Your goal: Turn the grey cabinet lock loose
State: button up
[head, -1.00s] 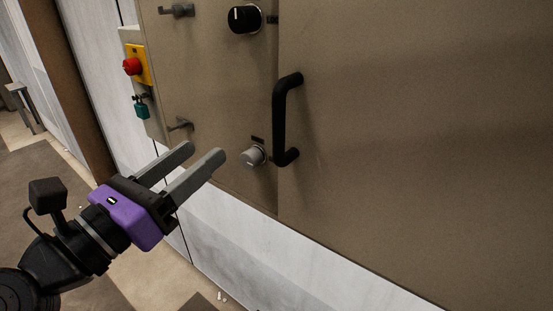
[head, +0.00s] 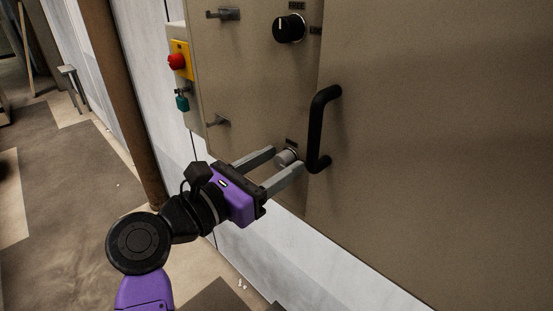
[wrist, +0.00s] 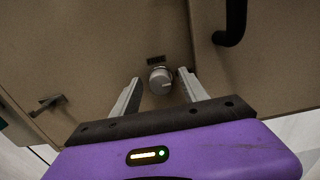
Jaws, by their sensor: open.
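The grey cabinet lock (head: 287,157) is a small round knob low on the tan cabinet, just left of the black handle. In the wrist view the grey lock (wrist: 160,79) shows its round face with a pale line, below a small dark label. My gripper (head: 287,160) is open, with its two grey fingers pointing at the cabinet. In the wrist view my gripper (wrist: 159,80) has one finger to each side of the lock, with gaps between them and it. I cannot tell how far the fingertips are from the cabinet face.
A black vertical handle (head: 315,125) stands close right of the lock. A black knob (head: 289,28) with a label sits above. Grey hooks (head: 217,121) stick out at the left. A red button on a yellow plate (head: 178,61) and a teal padlock (head: 182,102) are further left.

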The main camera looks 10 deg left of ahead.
grip_shut()
jog(key=shift+n, duration=0.4)
jog(key=n, duration=0.4)
jog(key=shift+b, duration=0.4)
jog(key=n+p, duration=0.1)
jog(key=n, duration=0.3)
jog(key=shift+a+r+n, duration=0.1)
jog(key=shift+n, duration=0.2)
jog(key=n+p, duration=0.2)
jog(key=n, duration=0.2)
jog(key=shift+w+a+p, duration=0.1)
jog(key=shift+p, duration=0.25)
jog(key=shift+n+p, duration=1.45)
jog(key=shift+n, duration=0.75)
jog(key=shift+f, duration=0.25)
